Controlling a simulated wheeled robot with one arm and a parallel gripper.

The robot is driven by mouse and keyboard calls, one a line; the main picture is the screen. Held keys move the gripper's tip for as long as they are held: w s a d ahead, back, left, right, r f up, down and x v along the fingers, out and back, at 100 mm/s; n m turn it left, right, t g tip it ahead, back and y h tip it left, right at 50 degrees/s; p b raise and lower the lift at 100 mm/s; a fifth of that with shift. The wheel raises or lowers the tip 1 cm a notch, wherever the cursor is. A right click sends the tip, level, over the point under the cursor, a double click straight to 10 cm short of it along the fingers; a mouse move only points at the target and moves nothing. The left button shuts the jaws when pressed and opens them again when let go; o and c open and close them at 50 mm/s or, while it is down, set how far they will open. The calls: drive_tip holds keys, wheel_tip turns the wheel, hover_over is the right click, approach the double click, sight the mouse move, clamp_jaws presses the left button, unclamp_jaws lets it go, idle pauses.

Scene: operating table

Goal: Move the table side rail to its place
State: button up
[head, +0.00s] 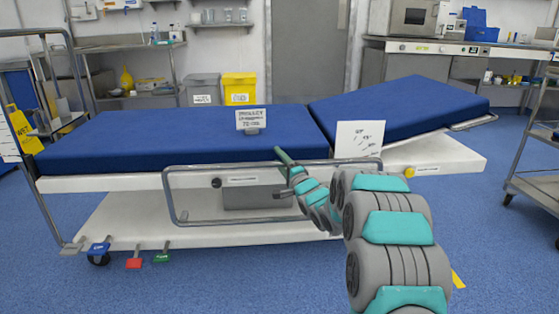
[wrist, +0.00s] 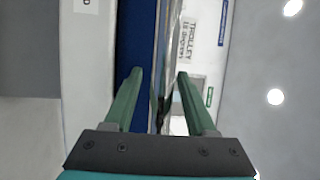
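The table side rail (head: 220,221) is a grey metal tube loop along the near long side of the operating table (head: 110,183). Its top bar runs near the lower edge of the blue mattress (head: 180,136), and its lower bar hangs below the white frame. My gripper (wrist: 158,74) is at the rail, right of the rail's middle in the head view. In the wrist view its two green fingers are apart, with the metal rail (wrist: 173,50) running between their tips, closer to the right finger. I cannot tell whether they touch it. My arm hides the rail's right part.
A black knob (head: 216,183) sits beside the rail on the frame, and a yellow knob (head: 410,172) is farther right. Coloured pedals (head: 134,263) stick out low at the left. A metal cart (head: 540,185) stands at the right. Blue floor in front is clear.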

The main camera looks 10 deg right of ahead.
clamp_jaws()
drive_tip(key=shift+f, duration=0.1)
idle(1.1)
